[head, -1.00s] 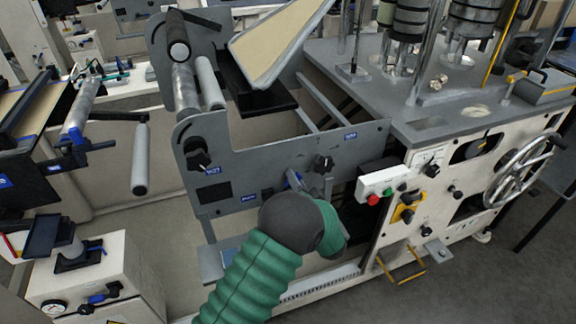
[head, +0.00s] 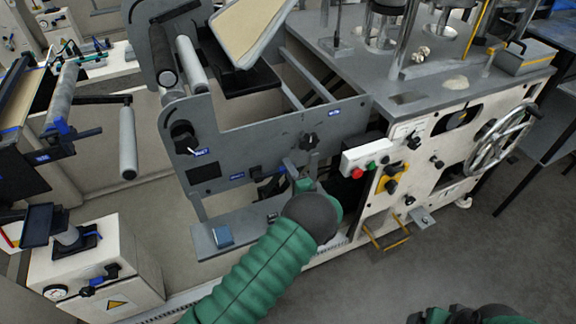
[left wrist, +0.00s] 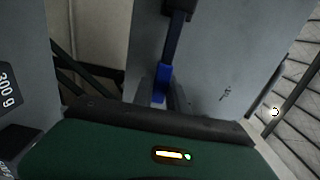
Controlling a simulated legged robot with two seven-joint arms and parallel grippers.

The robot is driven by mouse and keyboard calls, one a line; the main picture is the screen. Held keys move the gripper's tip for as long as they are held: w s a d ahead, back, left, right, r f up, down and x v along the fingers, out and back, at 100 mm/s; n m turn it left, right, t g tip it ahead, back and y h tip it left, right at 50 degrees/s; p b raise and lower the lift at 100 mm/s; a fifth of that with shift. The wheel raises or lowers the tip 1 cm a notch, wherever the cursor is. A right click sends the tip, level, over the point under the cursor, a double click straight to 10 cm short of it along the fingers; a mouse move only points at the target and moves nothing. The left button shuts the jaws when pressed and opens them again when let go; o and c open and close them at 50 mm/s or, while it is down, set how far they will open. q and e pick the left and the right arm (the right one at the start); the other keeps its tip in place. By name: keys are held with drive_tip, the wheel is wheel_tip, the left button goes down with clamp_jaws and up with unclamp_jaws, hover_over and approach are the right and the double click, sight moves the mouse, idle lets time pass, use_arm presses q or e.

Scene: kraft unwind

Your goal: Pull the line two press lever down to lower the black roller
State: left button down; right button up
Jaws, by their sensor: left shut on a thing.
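The press lever (left wrist: 172,45) has a dark stem and a blue sleeve. It runs down to my left gripper (left wrist: 165,103) in the left wrist view. My left gripper (head: 300,182) is shut on the lever at the grey front plate (head: 245,150); the fingertips are mostly hidden behind my green and dark wrist. The black roller (head: 161,55) is at the upper left of that plate, beside a light grey roller (head: 191,64). It lies low, close over the silver roller; I cannot tell whether they touch. Part of my right arm shows at the bottom right, its fingers out of view.
A black knob (head: 309,141) sits just above my left gripper. A white button box (head: 367,156) with red and green buttons is close at its right. A handwheel (head: 503,138) is farther right. A white cabinet (head: 95,262) stands at the lower left.

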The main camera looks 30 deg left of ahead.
use_arm(q)
drive_tip(key=shift+d+f, duration=0.15)
drive_tip(key=shift+f, duration=0.1)
drive_tip(key=c, duration=1.6)
unclamp_jaws()
drive_tip(key=shift+o, duration=1.4)
drive_tip(key=shift+w+f, duration=0.1)
drive_tip(key=shift+w, duration=0.05)
